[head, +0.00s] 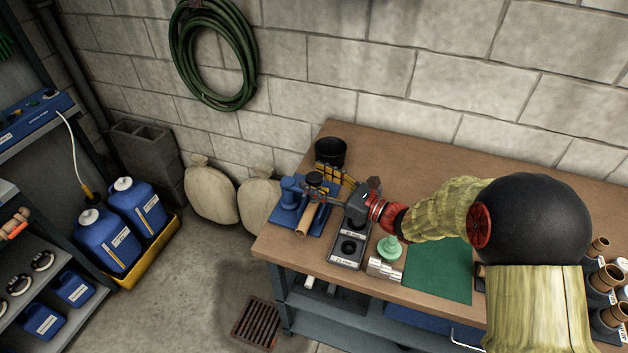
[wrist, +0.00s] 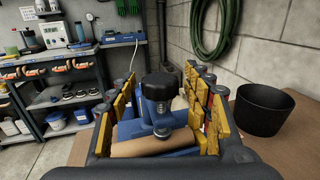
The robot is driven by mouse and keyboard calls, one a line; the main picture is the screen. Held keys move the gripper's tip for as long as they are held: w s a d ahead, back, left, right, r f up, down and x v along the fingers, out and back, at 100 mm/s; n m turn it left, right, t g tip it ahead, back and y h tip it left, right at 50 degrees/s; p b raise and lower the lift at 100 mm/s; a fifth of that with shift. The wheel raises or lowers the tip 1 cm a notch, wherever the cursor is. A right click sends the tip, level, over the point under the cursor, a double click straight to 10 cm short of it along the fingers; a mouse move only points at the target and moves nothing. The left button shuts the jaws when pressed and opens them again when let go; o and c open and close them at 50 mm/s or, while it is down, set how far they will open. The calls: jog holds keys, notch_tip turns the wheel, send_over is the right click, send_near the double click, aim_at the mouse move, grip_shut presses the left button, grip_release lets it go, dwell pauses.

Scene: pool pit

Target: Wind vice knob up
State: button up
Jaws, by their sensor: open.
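The blue vice (head: 287,212) stands at the left end of the brown workbench, on a blue base. Its black knob (head: 315,178) is on top. A tan tube (head: 306,219) lies in the vice under the knob. In the wrist view the knob (wrist: 159,86) stands upright on a metal screw, above the tan tube (wrist: 150,147). My gripper (head: 328,186) reaches in from the right at the vice. Its yellow-padded fingers (wrist: 162,100) are open, one to each side of the knob, with visible gaps. Whether the knob lies fully between the fingertips is hard to tell.
A black pot (head: 331,152) stands just behind my gripper. A green mat (head: 438,270) lies to the right. Sacks (head: 212,193) stand left of the bench.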

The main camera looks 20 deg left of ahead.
jog(key=shift+w+a, duration=0.15)
jog(key=shift+a, duration=0.35)
jog(key=c, duration=1.1)
jog(key=shift+c, duration=0.2)
